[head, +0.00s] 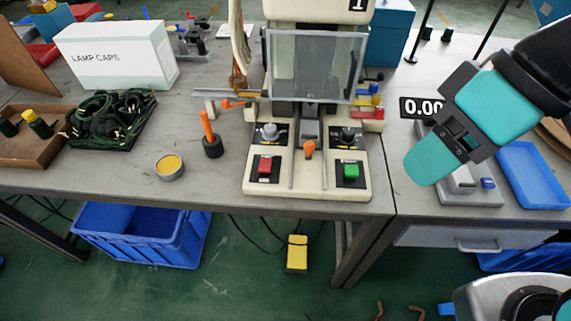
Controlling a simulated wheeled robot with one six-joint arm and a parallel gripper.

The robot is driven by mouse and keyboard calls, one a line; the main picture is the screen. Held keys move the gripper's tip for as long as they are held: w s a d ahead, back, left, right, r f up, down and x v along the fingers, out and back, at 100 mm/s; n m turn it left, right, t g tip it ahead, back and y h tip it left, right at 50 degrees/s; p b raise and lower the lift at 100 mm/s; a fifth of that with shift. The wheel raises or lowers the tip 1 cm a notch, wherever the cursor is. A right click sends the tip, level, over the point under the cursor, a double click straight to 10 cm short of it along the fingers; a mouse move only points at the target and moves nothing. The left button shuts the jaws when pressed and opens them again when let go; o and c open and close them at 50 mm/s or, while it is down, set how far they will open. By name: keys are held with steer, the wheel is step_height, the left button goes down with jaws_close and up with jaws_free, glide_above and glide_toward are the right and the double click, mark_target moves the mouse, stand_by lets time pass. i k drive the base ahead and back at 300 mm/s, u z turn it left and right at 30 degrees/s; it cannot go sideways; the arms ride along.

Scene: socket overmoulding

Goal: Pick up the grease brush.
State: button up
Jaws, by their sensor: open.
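What looks like the grease brush stands upright in a small black holder (213,147) on the left table in the head view. Its orange handle (206,125) sticks up, tilted slightly left, and its lower end is hidden in the holder. My gripper (426,164) is at the right, above the right table, far from the brush, with the press between them. It has a teal rounded end pointing down and left. It is open, seen from the side, with nothing visible held in it.
A round tin (170,168) with yellow contents stands left of the holder. The cream press (307,180) has red and green buttons and an orange-tipped lever. Dark cables in a tray (110,120) and a white box (118,55) stand further left. A blue tray (532,175) lies at the right.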

mark_target(202, 114)
steer(key=z, duration=3.15)
steer(key=k, duration=1.45)
steer(key=u, duration=2.05)
